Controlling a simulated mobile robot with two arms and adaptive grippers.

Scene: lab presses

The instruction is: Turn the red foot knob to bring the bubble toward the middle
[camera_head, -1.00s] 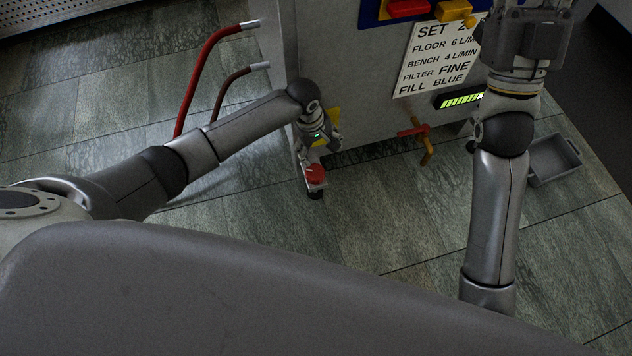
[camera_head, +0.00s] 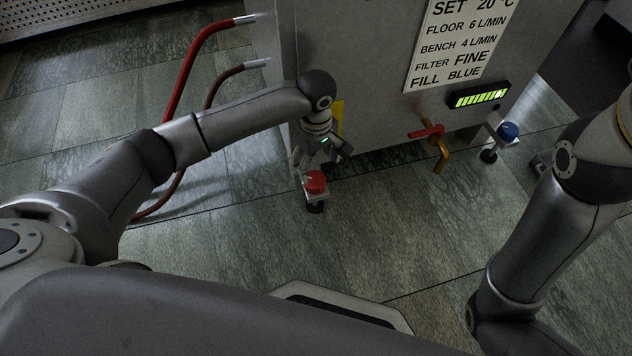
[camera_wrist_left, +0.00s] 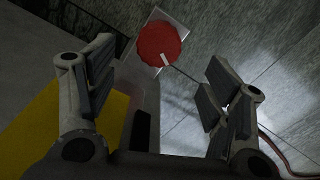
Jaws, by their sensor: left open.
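The red foot knob (camera_head: 316,182) sits on a bracket at the cabinet's lower left corner, above a dark foot. In the left wrist view the red knob (camera_wrist_left: 158,45) has a white mark on its face and lies beyond the fingertips, between the lines of the two fingers. My left gripper (camera_head: 320,158) is open just above the knob; its fingers (camera_wrist_left: 160,82) are spread and apart from it. A lit green gauge (camera_head: 478,97) on the cabinet front shows several bars and a paler spot near its right end.
A blue knob (camera_head: 508,131) sits on another foot at the right. A red and orange valve handle (camera_head: 434,143) sticks out between the feet. Red hoses (camera_head: 188,75) stand left of the cabinet. A label (camera_head: 457,45) is on its front. Floor before it is clear.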

